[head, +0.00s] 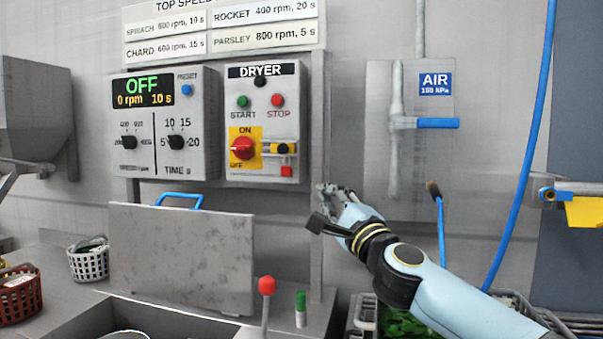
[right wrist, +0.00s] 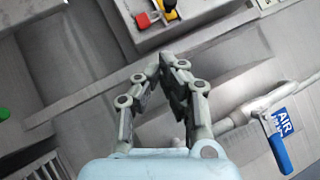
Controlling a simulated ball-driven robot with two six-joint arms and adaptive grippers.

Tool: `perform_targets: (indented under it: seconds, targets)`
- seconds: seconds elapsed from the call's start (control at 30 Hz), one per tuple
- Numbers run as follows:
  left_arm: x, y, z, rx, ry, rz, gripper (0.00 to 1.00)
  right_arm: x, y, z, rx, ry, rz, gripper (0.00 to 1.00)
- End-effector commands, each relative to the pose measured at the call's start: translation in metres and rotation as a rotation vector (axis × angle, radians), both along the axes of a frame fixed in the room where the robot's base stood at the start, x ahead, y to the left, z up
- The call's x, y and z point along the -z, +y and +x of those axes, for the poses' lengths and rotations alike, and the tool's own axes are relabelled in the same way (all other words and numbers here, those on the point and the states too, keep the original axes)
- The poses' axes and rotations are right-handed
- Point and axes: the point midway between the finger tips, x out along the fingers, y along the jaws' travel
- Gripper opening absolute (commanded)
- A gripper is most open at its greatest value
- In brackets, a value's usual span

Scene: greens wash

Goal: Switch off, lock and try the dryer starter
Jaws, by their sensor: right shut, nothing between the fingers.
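The dryer starter (head: 262,82) is a grey wall box with a green START button (head: 243,101) and a red STOP button (head: 278,100). Below them a red rotary switch (head: 243,148) sits on a yellow ON/OFF plate; its exact setting is hard to tell. Beside it is a yellow and black fitting (head: 283,148), with a small red block (head: 286,171) under it. That red block also shows in the right wrist view (right wrist: 142,20). My right gripper (head: 328,190) is shut and empty, just right of and below the box, apart from it; its fingertips meet in the wrist view (right wrist: 166,62). My left gripper is out of view.
A control box (head: 165,125) reading OFF, 0 rpm, stands left of the starter. A blue-handled air valve (head: 437,123) is on the right. A grey lid (head: 180,258) with a blue handle stands below. A red-topped lever (head: 267,286) rises at the front.

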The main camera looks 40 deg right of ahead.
Motion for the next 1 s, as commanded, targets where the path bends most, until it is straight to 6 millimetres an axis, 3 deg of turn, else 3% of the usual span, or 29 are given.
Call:
perform_targets:
  seconds: [0.27, 0.4, 0.63, 1.0]
  targets:
    - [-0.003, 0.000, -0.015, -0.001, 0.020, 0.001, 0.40, -0.014, -0.013, 0.023, 0.016, -0.012, 0.050, 0.00]
    - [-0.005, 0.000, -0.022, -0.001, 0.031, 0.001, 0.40, -0.023, -0.019, 0.050, 0.016, -0.012, 0.051, 0.00]
    - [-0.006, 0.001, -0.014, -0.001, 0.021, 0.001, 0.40, -0.037, -0.030, 0.095, 0.014, -0.011, 0.050, 0.00]
    - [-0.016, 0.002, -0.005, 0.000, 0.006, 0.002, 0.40, -0.053, -0.009, 0.122, 0.013, -0.008, 0.047, 0.00]
